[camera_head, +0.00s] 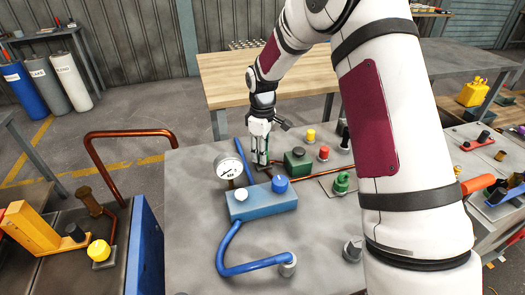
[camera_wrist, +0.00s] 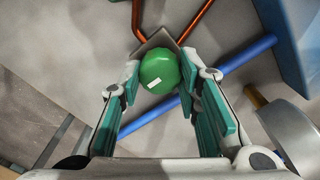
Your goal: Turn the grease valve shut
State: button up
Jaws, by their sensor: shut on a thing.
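In the wrist view, a round green valve knob (camera_wrist: 160,70) with a white mark on top sits between my fingertips. Copper pipes run off from its grey base, and a blue pipe passes beneath. My gripper (camera_wrist: 160,82) is shut on this knob, one finger on each side. In the head view my gripper (camera_head: 260,162) reaches down to the bench behind the blue block, and its fingers mostly hide the knob there. I cannot read any label on the knob.
A blue block (camera_head: 262,205) with a pressure gauge (camera_head: 228,168) stands close in front of my gripper. A dark green box (camera_head: 297,162), a red button (camera_head: 323,153) and another green fitting (camera_head: 342,183) are to the right. The grey bench (camera_head: 190,200) is bare at left.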

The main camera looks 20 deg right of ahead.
dwell(0.4)
jog(key=o, duration=1.1)
jog(key=shift+o, duration=0.2)
jog(key=shift+r, duration=0.15)
notch_tip(320, 180, up, 12)
